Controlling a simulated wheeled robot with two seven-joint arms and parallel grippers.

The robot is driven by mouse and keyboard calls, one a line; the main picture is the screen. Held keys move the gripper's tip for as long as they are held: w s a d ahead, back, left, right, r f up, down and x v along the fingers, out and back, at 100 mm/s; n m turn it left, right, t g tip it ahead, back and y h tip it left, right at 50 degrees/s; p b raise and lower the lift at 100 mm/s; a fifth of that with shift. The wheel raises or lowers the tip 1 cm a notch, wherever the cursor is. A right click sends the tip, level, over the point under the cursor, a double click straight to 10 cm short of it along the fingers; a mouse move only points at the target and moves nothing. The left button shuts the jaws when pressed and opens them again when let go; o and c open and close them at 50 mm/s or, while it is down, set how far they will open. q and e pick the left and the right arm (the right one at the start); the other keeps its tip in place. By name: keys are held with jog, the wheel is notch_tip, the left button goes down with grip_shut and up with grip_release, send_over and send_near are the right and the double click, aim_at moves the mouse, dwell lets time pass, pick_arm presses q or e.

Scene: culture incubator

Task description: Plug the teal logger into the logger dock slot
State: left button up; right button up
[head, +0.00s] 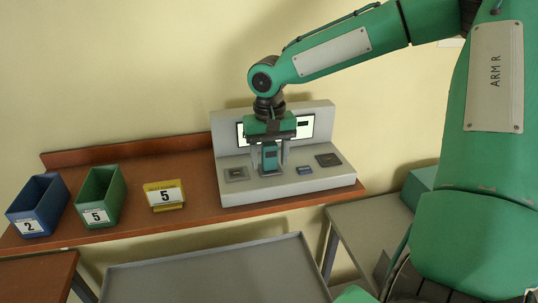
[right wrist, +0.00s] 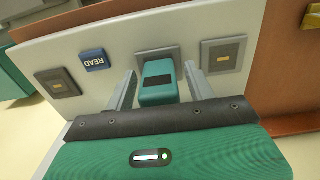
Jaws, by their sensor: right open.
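The teal logger (head: 270,158) stands upright on the grey logger dock (head: 240,192). In the right wrist view the logger (right wrist: 158,83) is at a grey square slot plate (right wrist: 172,54); how deep it sits cannot be told. My right gripper (head: 270,155) is open, pointing down over the dock. Its fingers stand on either side of the logger, with a visible gap on each side in the right wrist view (right wrist: 159,88). My left gripper is not in view.
The dock also has a left plate (head: 236,174), a blue READ button (head: 304,170), a dark right plate (head: 328,160) and a screen (head: 304,127) behind. A blue bin (head: 38,205), green bin (head: 100,196) and yellow number sign (head: 164,194) stand left on the brown bench (head: 140,220).

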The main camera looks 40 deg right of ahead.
aim_at(270, 143)
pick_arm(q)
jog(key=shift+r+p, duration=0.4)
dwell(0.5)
